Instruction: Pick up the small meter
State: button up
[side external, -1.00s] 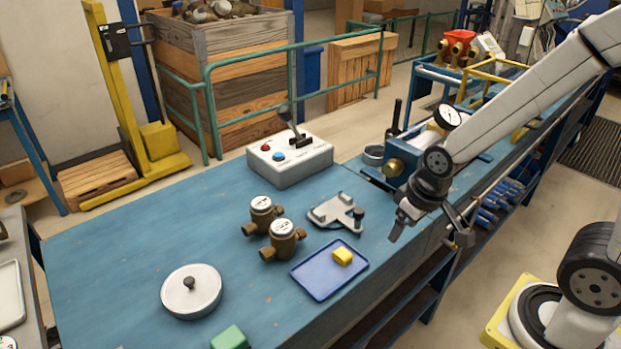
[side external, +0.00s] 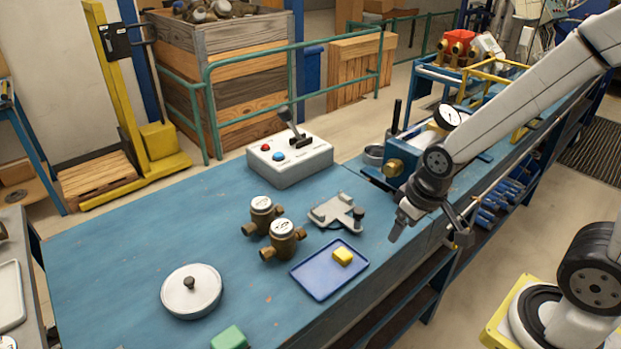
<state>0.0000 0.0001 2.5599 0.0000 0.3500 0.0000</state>
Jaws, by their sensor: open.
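Two brass meters with white dial faces stand close together on the blue bench. The farther meter (side external: 261,216) looks slightly smaller than the nearer meter (side external: 283,240), though I cannot tell their true sizes apart with certainty. My gripper (side external: 428,236) is open and empty, its fingers pointing down near the bench's right edge. It is to the right of both meters, past the blue tray, and touches neither of them.
A grey fixture (side external: 332,211), a control box (side external: 290,163), a round lidded pan (side external: 191,291) and a green block (side external: 229,338) stand around. The bench's left part is clear.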

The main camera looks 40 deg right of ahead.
jog(key=o, duration=0.4)
jog(key=shift+c, duration=0.2)
jog(key=n+g+y, duration=0.2)
jog(key=n+y, duration=0.2)
jog(key=n, duration=1.2)
send_over(262, 202)
jog(key=s+d, duration=0.1)
jog(key=d, duration=0.2)
jog(key=shift+a+r, duration=0.1)
jog(key=shift+a, duration=0.15)
jog(key=shift+w+a+n+y, duration=0.25)
jog(key=shift+w+n+y, duration=0.05)
jog(key=shift+w+n, duration=0.1)
jog(key=shift+x, duration=1.35)
